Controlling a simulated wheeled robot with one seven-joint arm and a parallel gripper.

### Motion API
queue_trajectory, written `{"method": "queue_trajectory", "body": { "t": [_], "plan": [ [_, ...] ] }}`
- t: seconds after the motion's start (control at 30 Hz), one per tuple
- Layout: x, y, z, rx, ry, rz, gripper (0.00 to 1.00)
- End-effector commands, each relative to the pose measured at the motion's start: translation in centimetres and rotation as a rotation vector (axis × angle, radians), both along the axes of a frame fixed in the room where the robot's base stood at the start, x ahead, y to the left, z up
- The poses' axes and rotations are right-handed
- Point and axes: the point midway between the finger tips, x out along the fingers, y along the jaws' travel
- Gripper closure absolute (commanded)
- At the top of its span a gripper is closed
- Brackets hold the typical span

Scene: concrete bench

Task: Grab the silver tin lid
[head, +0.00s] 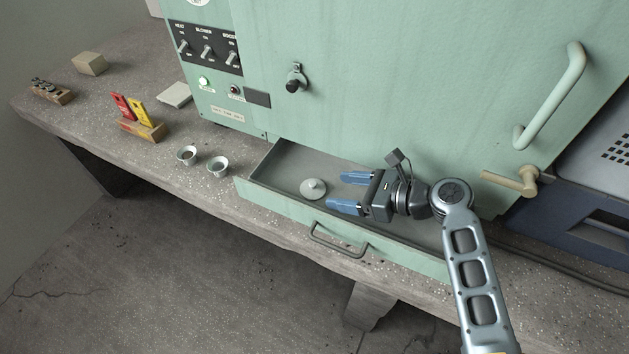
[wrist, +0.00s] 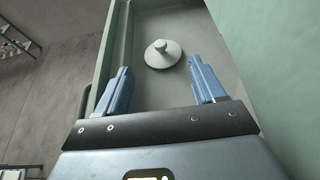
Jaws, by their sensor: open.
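The silver tin lid (head: 313,188) is a small round disc with a knob on top. It lies flat on the floor of the open green drawer (head: 262,201), toward the drawer's left end. My gripper (head: 346,193) is open and empty over the drawer, to the right of the lid in the head view, with its blue fingers pointing at it. In the wrist view the lid (wrist: 162,53) lies beyond the two blue fingertips (wrist: 160,70), roughly centred between them and apart from both.
The green cabinet (head: 370,90) rises behind the drawer, close beside my gripper. The drawer's front handle (head: 338,243) sticks out. Two small metal cups (head: 217,166) (head: 187,156) stand left of the drawer. A wooden holder with red and yellow items (head: 140,122) is farther left on the bench.

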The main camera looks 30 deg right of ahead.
Motion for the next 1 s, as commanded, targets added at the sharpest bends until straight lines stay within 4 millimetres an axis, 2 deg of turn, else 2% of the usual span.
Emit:
{"method": "queue_trajectory", "body": {
  "t": [0.5, 0.8, 1.0],
  "plan": [
    [4.9, 3.3, -1.9, -0.003, -0.002, 0.002, 0.31],
    [5.4, 3.6, -2.1, -0.003, -0.003, 0.001, 0.31],
    [5.4, 3.6, -2.1, -0.003, -0.003, 0.001, 0.49]
  ]
}}
